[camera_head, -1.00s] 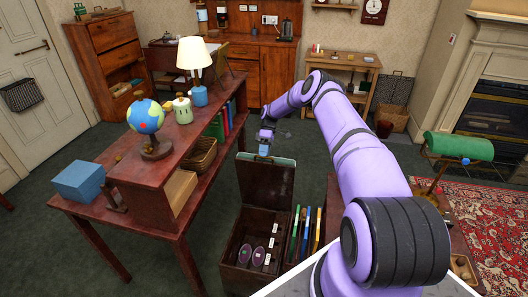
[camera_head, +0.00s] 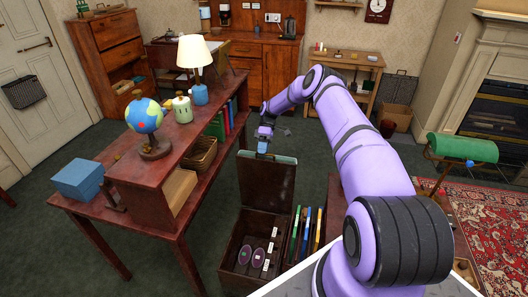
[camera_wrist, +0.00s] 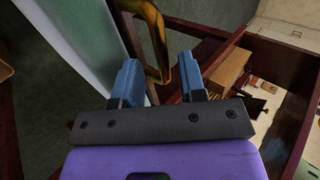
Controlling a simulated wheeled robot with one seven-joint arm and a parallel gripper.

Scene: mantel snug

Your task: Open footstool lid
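The footstool is a dark wooden box (camera_head: 233,262) on the floor, standing open. Its lid (camera_head: 266,186) stands roughly upright at the back of the box, with a grey-green padded edge on top. In the wrist view the pale green pad (camera_wrist: 85,45) lies along the left, beside the left finger. My gripper (camera_head: 263,147) is at the lid's top edge. In the wrist view my gripper (camera_wrist: 158,70) has its blue fingers apart. A gold strap (camera_wrist: 157,40) shows between and beyond them; I cannot tell whether it touches either finger. Oval items and white-labelled things lie inside the box.
A long reddish wooden table (camera_head: 130,215) with a globe (camera_head: 145,116), lamp (camera_head: 194,57) and basket (camera_head: 201,155) stands left of the footstool. Coloured upright books or folders (camera_head: 305,235) stand close on its right. Green carpet is open behind the lid.

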